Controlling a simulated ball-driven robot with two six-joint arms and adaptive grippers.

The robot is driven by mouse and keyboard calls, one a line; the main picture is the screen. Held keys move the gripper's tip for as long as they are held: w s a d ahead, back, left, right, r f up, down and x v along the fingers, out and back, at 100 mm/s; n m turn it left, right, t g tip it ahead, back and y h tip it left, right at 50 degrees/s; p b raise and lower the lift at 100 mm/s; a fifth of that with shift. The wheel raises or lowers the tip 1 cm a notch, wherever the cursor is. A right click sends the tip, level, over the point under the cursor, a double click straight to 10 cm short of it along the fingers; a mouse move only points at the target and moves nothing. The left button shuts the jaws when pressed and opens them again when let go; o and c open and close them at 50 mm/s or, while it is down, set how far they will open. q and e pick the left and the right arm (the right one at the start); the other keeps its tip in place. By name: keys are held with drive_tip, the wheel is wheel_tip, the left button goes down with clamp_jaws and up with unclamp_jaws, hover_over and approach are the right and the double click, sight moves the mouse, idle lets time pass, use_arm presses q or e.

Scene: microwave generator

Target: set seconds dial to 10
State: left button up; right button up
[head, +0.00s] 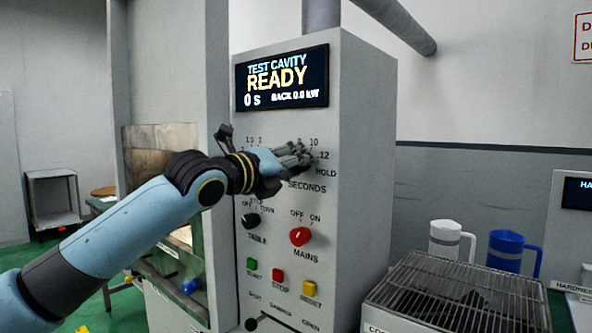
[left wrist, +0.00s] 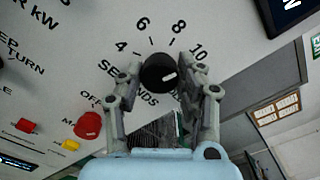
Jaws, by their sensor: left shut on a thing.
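The black seconds dial (left wrist: 158,73) is on the front panel, ringed by numbers; 4, 6, 8 and 10 show in the left wrist view. A short white mark on its face lies right of its middle, towards the right finger; which number it points to I cannot tell. My left gripper (left wrist: 160,82) is shut on the dial, one finger on each side. In the head view my left gripper (head: 306,158) covers the dial, with 10, 12 and HOLD readable beside it. The display (head: 282,80) reads READY and 0 s. My right gripper is out of view.
Below the gripper are the black turntable knob (head: 250,221), the red mains knob (head: 300,236), and green, red and yellow buttons. A wire rack (head: 455,290), a white mug (head: 445,240) and a blue mug (head: 506,252) stand at the right.

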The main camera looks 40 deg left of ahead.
use_arm(q)
drive_tip(key=shift+f+m, duration=0.15)
drive_tip(key=shift+m, duration=0.75)
drive_tip(key=o, duration=1.1)
drive_tip(key=shift+o, duration=0.2)
drive_tip(key=shift+s, duration=0.1)
drive_tip(key=s, duration=0.7)
drive_tip(key=shift+s+a, duration=0.15)
drive_tip(key=shift+a, duration=0.1)
